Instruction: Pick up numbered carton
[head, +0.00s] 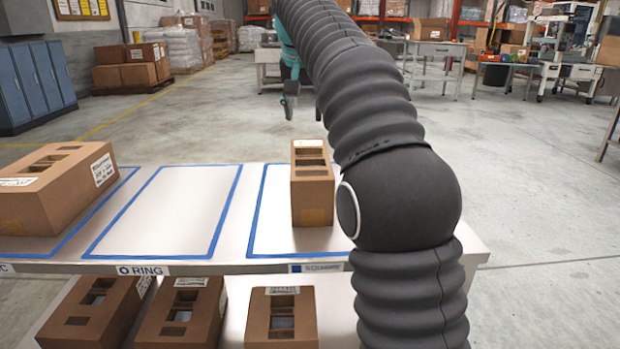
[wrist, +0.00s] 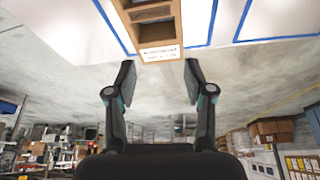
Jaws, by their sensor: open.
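A narrow brown carton (head: 312,190) with openings in its top stands upright in the right blue-outlined space of the table. In the wrist view the same carton (wrist: 157,27) shows at the top with a white label; no number can be read. A larger carton (head: 62,190) with white labels stands at the left of the table. My gripper (head: 302,112) is beyond the table's far edge, behind the narrow carton. In the wrist view my gripper (wrist: 159,80) is open and empty, its two fingers spread below the labelled end of the carton, apart from it.
The table (head: 400,262) has an empty blue-outlined space (head: 165,212) marked RING in the middle. Several cartons (head: 283,322) sit on a lower level in front. My arm hides the table's right part. Blue lockers (head: 30,85) and stacked cartons (head: 135,72) stand behind; the floor between is clear.

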